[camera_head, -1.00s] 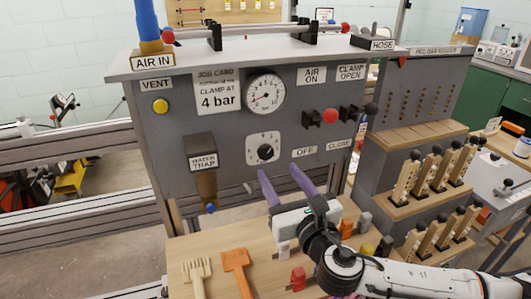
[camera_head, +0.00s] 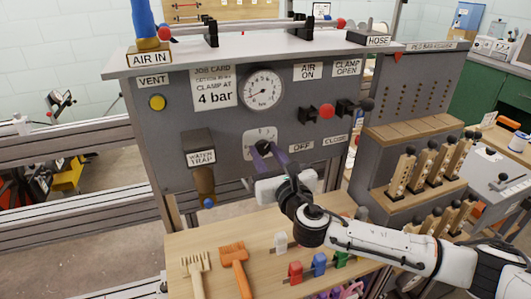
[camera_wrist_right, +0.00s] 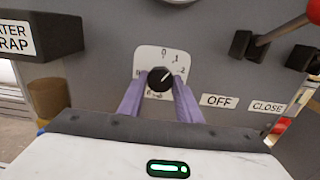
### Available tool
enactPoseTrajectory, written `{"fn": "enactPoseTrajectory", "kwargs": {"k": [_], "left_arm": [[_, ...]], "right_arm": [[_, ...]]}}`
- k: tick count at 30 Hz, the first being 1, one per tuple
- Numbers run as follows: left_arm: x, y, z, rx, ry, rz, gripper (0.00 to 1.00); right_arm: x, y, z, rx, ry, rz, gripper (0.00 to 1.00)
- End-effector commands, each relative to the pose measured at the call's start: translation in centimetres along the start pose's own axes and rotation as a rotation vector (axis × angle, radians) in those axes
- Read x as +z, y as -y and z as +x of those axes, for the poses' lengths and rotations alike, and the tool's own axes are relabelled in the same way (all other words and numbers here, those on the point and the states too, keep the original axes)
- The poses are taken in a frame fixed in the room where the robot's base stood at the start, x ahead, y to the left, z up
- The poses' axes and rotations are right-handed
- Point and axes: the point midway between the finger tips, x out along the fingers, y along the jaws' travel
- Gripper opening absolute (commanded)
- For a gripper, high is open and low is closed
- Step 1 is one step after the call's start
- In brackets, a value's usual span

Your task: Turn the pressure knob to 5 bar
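The pressure knob (camera_head: 263,147) is a black round knob on a white dial plate (camera_head: 248,140) in the grey panel. In the right wrist view the knob (camera_wrist_right: 160,79) has a light mark pointing up and right; 0, 1 and 2 can be read around it. My right gripper (camera_head: 268,154) is at the dial, its purple fingers (camera_wrist_right: 160,88) open on either side of the knob. Small gaps show beside the knob; contact is unclear. The pressure gauge (camera_head: 262,89) has its needle toward the lower left. The job card (camera_head: 214,88) reads 4 bar. My left gripper is out of view.
A water trap (camera_head: 201,165) hangs left of the dial. Red-knobbed (camera_head: 327,111) and black-knobbed (camera_head: 366,104) levers stick out on the right. Combs (camera_head: 236,267) and coloured pieces (camera_head: 319,263) lie on the wooden shelf below. A rack of wooden-handled tools stands at the right.

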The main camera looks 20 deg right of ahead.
Motion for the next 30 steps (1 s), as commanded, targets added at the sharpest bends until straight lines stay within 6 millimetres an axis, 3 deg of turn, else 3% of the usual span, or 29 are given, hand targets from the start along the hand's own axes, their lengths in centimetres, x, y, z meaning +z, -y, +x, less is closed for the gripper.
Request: {"fn": "enactPoseTrajectory", "kwargs": {"k": [1, 3, 14, 30], "left_arm": [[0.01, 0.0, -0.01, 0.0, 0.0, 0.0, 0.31], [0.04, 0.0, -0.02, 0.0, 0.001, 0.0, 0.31], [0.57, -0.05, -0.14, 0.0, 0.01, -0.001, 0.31], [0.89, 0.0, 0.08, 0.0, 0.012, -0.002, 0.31]], "right_arm": [[-0.01, 0.02, -0.01, 0.0, 0.0, 0.0, 0.18], [-0.01, 0.02, -0.02, 0.0, 0.0, 0.0, 0.09], [-0.09, 0.03, -0.04, -0.001, -0.001, 0.063, 0.09], [-0.08, -0.12, -0.04, -0.001, -0.001, 0.513, 0.09]]}}
